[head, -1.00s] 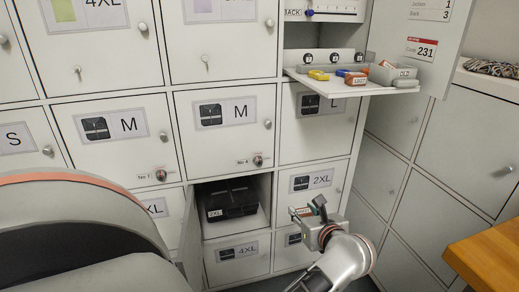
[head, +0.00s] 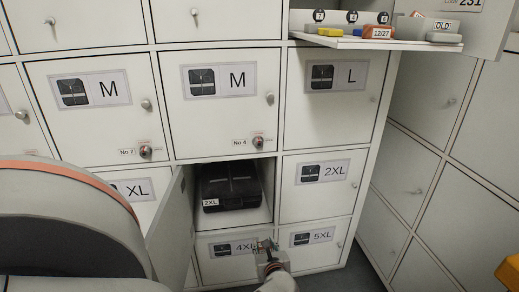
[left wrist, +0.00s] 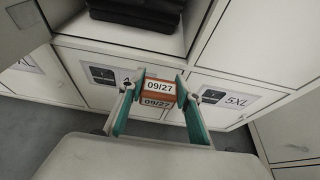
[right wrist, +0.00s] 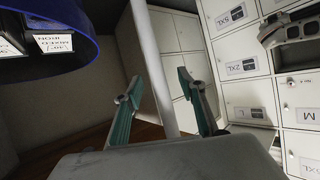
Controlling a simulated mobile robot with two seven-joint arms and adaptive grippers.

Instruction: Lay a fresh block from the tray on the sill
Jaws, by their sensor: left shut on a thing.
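My left gripper (left wrist: 160,80) is shut on an orange block with a white label reading 09/27 (left wrist: 161,88). In the head view this gripper (head: 264,245) is low, in front of the 4XL door and below the open compartment. That compartment's front sill (head: 238,222) lies below a black case (head: 231,193) tagged 2XL. On the fold-down shelf (head: 372,43) at top right are a yellow block (head: 329,32), an orange block marked 12/27 (head: 377,33) and a grey box marked OLD (head: 443,30). My right gripper (right wrist: 157,68) is open and empty.
The open compartment door (head: 169,232) stands out to the left of the opening. Closed lockers surround it. In the right wrist view a pale post (right wrist: 158,65) stands behind the fingers and a blue rounded thing (right wrist: 75,20) is at upper left.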

